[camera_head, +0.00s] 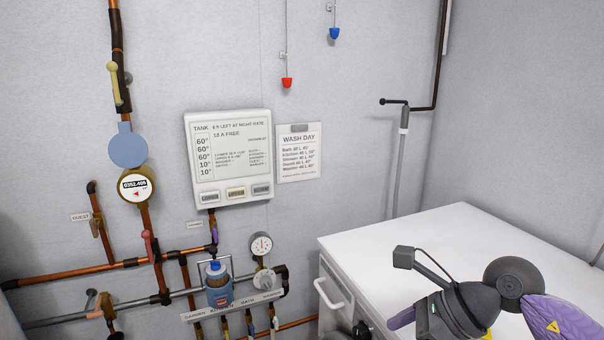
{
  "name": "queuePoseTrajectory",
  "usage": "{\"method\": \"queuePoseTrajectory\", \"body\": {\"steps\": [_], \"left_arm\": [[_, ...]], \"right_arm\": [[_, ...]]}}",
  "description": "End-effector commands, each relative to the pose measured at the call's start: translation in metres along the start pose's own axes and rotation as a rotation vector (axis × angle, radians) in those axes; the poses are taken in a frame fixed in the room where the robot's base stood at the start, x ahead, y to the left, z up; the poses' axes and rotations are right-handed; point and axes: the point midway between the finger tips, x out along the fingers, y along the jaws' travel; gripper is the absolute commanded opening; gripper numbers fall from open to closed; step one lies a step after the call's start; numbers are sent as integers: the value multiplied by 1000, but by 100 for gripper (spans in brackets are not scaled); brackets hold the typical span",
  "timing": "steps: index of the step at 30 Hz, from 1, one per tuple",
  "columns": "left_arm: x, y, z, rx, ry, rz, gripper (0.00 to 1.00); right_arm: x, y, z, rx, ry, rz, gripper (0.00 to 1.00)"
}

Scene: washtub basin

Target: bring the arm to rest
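My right arm comes in from the right edge at the lower right. It is grey with a purple sleeve-like link, and it is in front of the white cabinet top. A purple finger of my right gripper (402,319) points left and down near the bottom edge. The rest of the gripper is cut off or hidden, so I cannot tell if it is open or shut, and I see nothing held in it. My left gripper is not in view.
The white cabinet (455,235) with a handle (331,295) stands at the right. Copper pipes, a round meter (136,186), a gauge (261,244) and a blue bottle-like unit (218,285) line the wall. A tank panel (229,157) and a notice (299,153) hang above.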

Motion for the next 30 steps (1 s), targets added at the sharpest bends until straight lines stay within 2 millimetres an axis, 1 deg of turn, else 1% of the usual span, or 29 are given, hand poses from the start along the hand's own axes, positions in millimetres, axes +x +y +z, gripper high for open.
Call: {"method": "queuePoseTrajectory", "body": {"steps": [1, 2, 3, 5, 6, 8, 9, 10, 11, 12, 13, 14, 15, 17, 18, 19, 20, 21, 23, 24, 26, 27, 29, 30], "left_arm": [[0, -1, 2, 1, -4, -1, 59], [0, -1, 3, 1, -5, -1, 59], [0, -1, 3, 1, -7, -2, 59], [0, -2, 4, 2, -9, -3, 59], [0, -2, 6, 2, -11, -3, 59], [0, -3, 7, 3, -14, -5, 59], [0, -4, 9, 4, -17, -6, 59], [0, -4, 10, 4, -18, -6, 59], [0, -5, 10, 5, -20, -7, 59], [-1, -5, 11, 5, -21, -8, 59], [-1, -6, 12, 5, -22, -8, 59], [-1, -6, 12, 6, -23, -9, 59], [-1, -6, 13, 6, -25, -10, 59], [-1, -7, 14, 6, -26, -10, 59], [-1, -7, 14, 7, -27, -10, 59], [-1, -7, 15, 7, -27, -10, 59], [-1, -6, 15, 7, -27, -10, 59], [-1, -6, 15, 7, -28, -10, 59], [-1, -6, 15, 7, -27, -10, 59], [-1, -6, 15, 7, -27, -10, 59], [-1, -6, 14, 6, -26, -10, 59], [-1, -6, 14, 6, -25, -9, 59], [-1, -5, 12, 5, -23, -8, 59], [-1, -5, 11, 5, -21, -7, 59]], "right_arm": [[13, 11, 14, 30, -105, 31, 100], [19, 17, 25, 57, -185, 49, 100], [25, 27, 41, 106, -301, 78, 100], [30, 39, 65, 209, -489, 122, 100], [29, 46, 81, 301, -627, 154, 100], [22, 51, 102, 488, -852, 205, 100], [13, 50, 110, 658, -1015, 238, 100], [5, 45, 111, 814, -1141, 260, 100], [-2, 38, 106, 994, -1268, 275, 100], [-10, 25, 89, 1268, -1425, 282, 100], [-11, 16, 69, 1488, -1527, 273, 100], [-9, 10, 44, 1710, -1608, 251, 100], [-2, 8, 8, 1995, -1685, 203, 100], [13, 16, -40, 2348, -1737, 107, 100], [22, 27, -65, 2542, -1742, 38, 100], [29, 36, -82, -2597, 1688, 14, 100], [36, 46, -97, -2556, 1580, 67, 100], [44, 61, -115, -2500, 1447, 128, 100], [54, 85, -136, -2422, 1274, 211, 100], [59, 101, -148, -2372, 1169, 261, 100], [66, 126, -164, -2297, 1026, 330, 100], [69, 143, -172, -2249, 936, 374, 100], [72, 169, -182, -2178, 812, 435, 100], [74, 186, -188, -2131, 732, 475, 100]]}}
